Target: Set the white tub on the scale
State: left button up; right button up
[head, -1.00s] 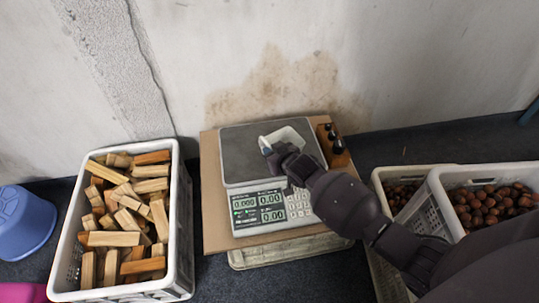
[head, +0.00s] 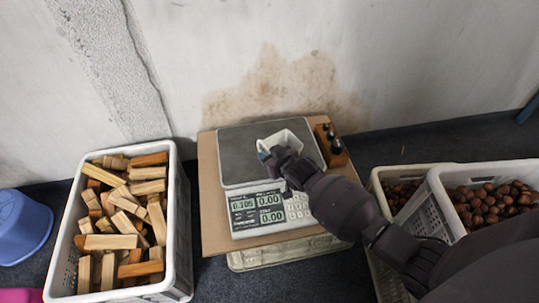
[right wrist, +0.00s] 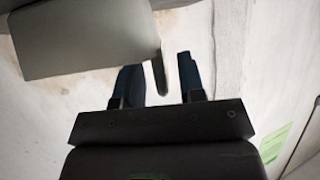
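The white tub (head: 287,137) rests on the grey plate of the scale (head: 244,153), in the plate's right part. My left gripper is not in view.
A wooden block with dark weights (head: 331,143) stands right of the scale. A white crate of wood pieces (head: 176,222) is at left, crates of chestnuts (head: 443,207) at right. A blue tub (head: 22,226) is far left. The wall is close behind.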

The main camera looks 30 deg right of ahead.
jog(key=shift+r, duration=0.25)
jog(key=shift+s+r, duration=0.15)
jog(key=shift+s, duration=0.05)
pick_arm(q)
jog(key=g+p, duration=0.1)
jog(key=p, duration=0.3)
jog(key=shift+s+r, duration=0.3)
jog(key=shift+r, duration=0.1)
pick_arm(e)
jog(key=v, duration=1.1)
jog(key=shift+s, duration=0.25)
